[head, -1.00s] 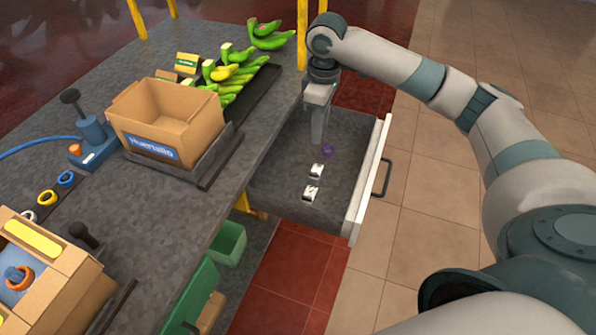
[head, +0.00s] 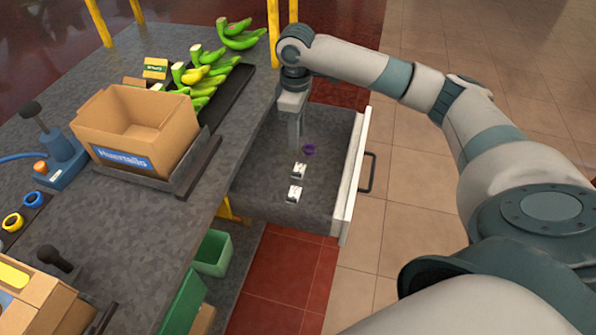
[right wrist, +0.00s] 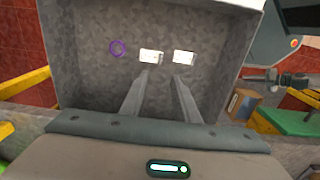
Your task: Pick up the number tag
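Two small white pieces with dark marks, which look like number tags, lie in the open drawer: one farther back (head: 299,171) and one nearer (head: 294,193). In the right wrist view both show bright, a left one (right wrist: 151,56) and a right one (right wrist: 184,57). I cannot read any number. My right gripper (head: 295,135) points down into the drawer, behind the pieces. In the right wrist view its two fingers (right wrist: 161,76) stand apart with nothing between them, their tips just short of the pieces. My left gripper is not in view.
A purple ring (head: 309,149) lies in the drawer (head: 258,185) near the gripper. The white drawer front (head: 350,185) stands at the right. The table to the left holds a cardboard box (head: 140,128) and green bananas (head: 205,72). A green bin (head: 213,252) is below.

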